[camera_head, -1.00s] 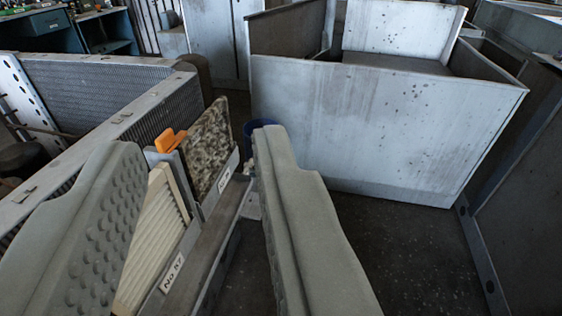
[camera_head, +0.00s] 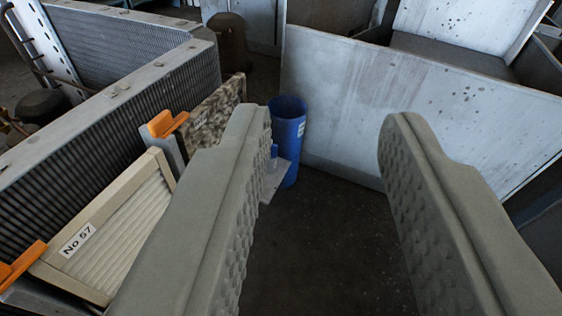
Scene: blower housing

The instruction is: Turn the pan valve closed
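A small blue part (camera_head: 273,152) shows just right of the left finger's tip, above a pale grey plate (camera_head: 274,183). It may be the pan valve's handle, but it is too small and too covered by the finger to be sure. My gripper does not visibly hold it. Whether the valve is open or closed cannot be told.
A blue cylindrical bin (camera_head: 289,125) stands behind the small part. A framed filter marked No 57 (camera_head: 115,235), a mottled filter (camera_head: 215,112) and orange handles (camera_head: 166,124) are at left, beside a finned coil (camera_head: 110,50). A large pale panel (camera_head: 400,110) stands behind right.

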